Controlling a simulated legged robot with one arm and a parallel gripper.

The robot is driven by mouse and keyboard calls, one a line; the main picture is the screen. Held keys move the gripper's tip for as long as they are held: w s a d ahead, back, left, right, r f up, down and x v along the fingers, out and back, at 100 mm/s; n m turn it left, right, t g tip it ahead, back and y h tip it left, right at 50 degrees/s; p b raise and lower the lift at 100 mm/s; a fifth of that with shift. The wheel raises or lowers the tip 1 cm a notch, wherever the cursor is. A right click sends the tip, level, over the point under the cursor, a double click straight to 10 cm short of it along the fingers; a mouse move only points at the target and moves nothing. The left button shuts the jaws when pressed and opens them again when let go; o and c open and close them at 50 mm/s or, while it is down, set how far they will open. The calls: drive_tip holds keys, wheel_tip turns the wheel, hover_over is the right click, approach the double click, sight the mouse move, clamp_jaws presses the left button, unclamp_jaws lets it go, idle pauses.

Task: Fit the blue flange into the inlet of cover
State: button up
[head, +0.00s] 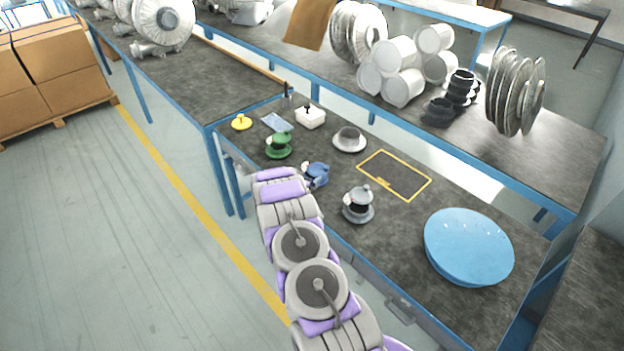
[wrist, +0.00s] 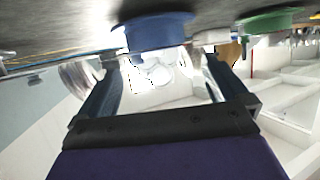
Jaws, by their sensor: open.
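The blue flange (head: 318,174) lies on the dark bench near its front edge, partly hidden by the end of my arm. In the wrist view the blue flange (wrist: 155,32) shows at the top, ahead of and between the fingertips. My gripper (wrist: 160,64) is open, its two dark fingers apart with nothing held. I cannot tell whether a finger touches the flange. A large light-blue round disc (head: 468,245), which looks like the cover, lies at the right end of the bench. I cannot make out an inlet on it.
Close by are a green flange (head: 279,147), a grey flange (head: 350,140), another grey flanged part (head: 358,205), a yellow part (head: 241,122) and a white box (head: 311,117). A yellow-outlined rectangle (head: 394,175) on the bench is empty.

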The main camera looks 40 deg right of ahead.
sight(312, 174)
drive_tip(key=d+f, duration=0.1)
drive_tip(key=w+d+f, duration=0.1)
drive_tip(key=d, duration=0.1)
drive_tip(key=d+f+b, duration=0.1)
drive_tip(key=shift+w+d+f, duration=0.1)
drive_tip(key=shift+w+d, duration=0.15)
drive_tip(key=shift+d, duration=0.05)
drive_tip(key=shift+w+d, duration=0.15)
drive_tip(key=shift+w+a, duration=0.1)
drive_tip(key=shift+a, duration=0.3)
drive_tip(key=shift+d, duration=0.45)
drive_tip(key=c, duration=0.5)
drive_tip(key=shift+a, duration=0.25)
drive_tip(key=c, duration=0.4)
drive_tip(key=shift+c, duration=0.2)
